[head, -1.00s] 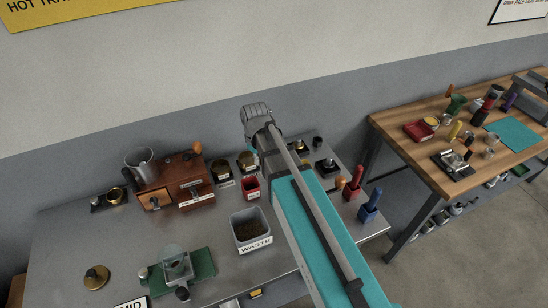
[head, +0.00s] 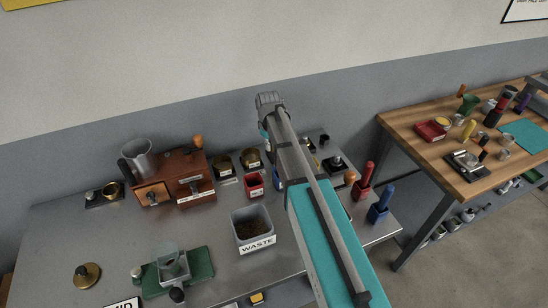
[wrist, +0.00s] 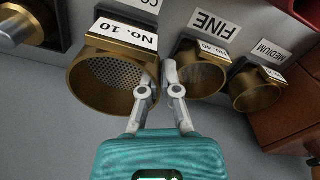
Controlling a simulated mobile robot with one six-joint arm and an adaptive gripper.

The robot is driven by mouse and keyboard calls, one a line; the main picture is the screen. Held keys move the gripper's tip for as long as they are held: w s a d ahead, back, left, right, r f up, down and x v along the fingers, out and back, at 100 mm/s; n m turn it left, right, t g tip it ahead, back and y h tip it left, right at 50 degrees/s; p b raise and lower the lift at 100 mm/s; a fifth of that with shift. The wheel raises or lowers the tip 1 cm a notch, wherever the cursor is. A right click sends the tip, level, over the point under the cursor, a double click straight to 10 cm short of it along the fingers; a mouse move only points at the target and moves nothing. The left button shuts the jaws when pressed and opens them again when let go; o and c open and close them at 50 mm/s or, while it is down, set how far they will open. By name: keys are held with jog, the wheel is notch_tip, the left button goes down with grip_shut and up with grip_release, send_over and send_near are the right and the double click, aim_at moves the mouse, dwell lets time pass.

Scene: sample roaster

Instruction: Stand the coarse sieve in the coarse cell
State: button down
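In the wrist view the coarse sieve (wrist: 115,78), a brass cup labelled No. 10 with a perforated bottom, is at the left, its mouth facing the camera. My gripper (wrist: 160,72) is at its right wall, one finger inside the rim and one outside, apparently closed on the wall. The sieve is over its dark coarse cell (wrist: 101,13), by a card partly reading CO. I cannot tell whether it rests on the cell or is slightly above. In the head view my arm hides gripper and sieve.
The fine sieve (wrist: 200,72) stands close to my right finger, with the medium sieve (wrist: 255,90) beyond. The head view shows a red container (head: 254,187), a waste bin (head: 252,232) and a wooden drawer box (head: 180,178). A steel and brass piece (wrist: 22,28) is at the wrist view's left.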

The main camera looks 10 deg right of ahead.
aim_at(271, 159)
jog(key=shift+w+d+f+b, duration=0.25)
jog(key=shift+w+f+b, duration=0.3)
jog(key=shift+w+f, duration=0.25)
jog(key=shift+s+f, duration=0.1)
jog(key=shift+w+d+f+b, duration=0.15)
jog(key=shift+w+f+b, duration=0.3)
jog(key=shift+f+b, duration=0.2)
notch_tip(271, 159, down, 3)
jog(key=b, duration=0.2)
jog(key=shift+s+r+b, duration=0.1)
jog(key=shift+r+b, duration=0.1)
jog(key=shift+b, duration=0.15)
jog(key=c, duration=0.8)
grip_release()
jog(key=shift+r, duration=0.1)
